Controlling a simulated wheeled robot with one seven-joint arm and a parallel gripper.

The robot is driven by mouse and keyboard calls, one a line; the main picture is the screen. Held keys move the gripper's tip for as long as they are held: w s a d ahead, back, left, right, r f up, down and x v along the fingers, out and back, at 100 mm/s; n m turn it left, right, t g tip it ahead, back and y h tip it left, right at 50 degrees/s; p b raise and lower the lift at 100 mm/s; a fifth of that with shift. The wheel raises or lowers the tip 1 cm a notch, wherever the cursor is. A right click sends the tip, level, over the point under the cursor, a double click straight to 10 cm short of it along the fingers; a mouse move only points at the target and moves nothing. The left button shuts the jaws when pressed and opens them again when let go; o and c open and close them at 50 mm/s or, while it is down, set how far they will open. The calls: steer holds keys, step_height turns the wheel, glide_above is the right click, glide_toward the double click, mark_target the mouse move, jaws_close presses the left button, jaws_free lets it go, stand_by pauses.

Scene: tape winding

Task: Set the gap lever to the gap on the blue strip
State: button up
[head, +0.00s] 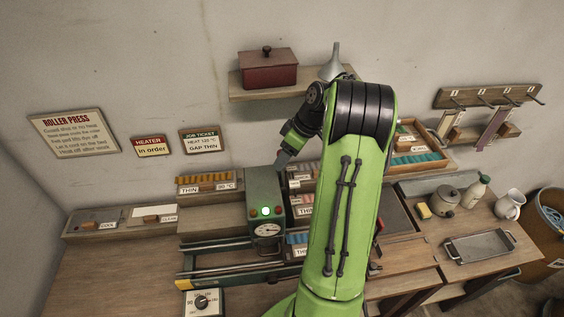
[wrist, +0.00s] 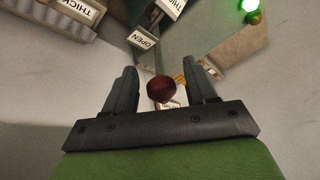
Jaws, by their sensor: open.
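The press (head: 265,195) is a green machine with a lit green lamp and a round dial, left of my arm. My gripper (head: 283,158) is at its upper right side. In the wrist view my gripper (wrist: 162,88) is open, and a dark red ball knob (wrist: 161,89), seemingly the gap lever's, shows between the fingers. I cannot tell whether they touch it. Labels near it include OPEN (wrist: 143,39) and THICK (wrist: 80,10); another is partly hidden behind the knob. The job ticket (head: 200,140) on the wall reads GAP THIN. I cannot pick out the blue strip for sure.
A shelf with a red box (head: 268,69) and a funnel (head: 335,65) hangs above. Labelled trays stand beside the press. A temperature knob box (head: 204,302) sits in front. A kettle (head: 445,201), a jug (head: 510,204) and a metal tray (head: 479,246) are at right.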

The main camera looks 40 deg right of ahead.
mark_target(283, 172)
steer(key=shift+x, duration=1.35)
jaws_close()
